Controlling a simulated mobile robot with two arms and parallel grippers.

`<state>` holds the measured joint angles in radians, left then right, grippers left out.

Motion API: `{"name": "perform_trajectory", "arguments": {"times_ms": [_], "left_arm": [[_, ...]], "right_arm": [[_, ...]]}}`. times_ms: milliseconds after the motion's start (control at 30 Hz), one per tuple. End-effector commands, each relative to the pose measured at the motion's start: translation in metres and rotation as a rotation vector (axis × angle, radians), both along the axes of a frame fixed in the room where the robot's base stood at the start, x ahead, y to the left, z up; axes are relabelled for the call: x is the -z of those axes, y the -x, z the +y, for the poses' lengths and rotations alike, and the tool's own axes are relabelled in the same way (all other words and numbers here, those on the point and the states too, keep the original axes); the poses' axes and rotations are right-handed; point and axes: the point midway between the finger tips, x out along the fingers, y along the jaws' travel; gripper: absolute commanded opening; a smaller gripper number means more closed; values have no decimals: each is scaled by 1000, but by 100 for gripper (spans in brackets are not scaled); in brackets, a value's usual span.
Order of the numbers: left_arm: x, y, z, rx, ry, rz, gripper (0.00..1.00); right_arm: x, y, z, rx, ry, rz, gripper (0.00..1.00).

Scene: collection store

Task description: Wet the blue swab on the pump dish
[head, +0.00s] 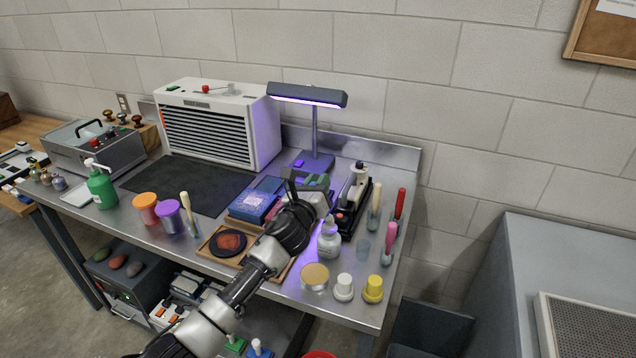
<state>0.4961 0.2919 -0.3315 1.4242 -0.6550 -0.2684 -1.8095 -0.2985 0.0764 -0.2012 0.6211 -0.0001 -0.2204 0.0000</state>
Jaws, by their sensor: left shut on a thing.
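My left gripper (308,180) is over the back middle of the steel bench, in front of the lamp. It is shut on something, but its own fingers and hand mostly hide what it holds. Green patches show at the fingers. I cannot make out a blue swab for certain. A translucent white bottle (329,243), which looks like the pump dish, stands upright nearer the front, just right of my forearm and apart from the gripper. My right gripper is not in view.
A lit lamp (308,95) stands behind the gripper. A black device (354,205), handled tools including a red one (399,204), and white (343,288) and yellow (373,289) capped containers crowd the right side. A green pump bottle (101,187) stands left. The dark mat (188,184) is clear.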

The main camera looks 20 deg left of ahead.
Motion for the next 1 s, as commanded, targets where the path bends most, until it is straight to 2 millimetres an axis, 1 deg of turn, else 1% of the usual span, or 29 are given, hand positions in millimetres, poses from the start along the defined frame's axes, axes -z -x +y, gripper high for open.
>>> {"name": "perform_trajectory", "arguments": {"times_ms": [100, 333, 733, 1000], "left_arm": [[-1, 0, 0, 0, 0, 0, 0], [-1, 0, 0, 0, 0, 0, 0], [1, 0, 0, 0, 0, 0, 0], [4, 0, 0, 0, 0, 0, 0]], "right_arm": [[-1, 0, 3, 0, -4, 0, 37], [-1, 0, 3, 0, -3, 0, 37], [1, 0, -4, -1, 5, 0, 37], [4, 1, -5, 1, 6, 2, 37]]}}
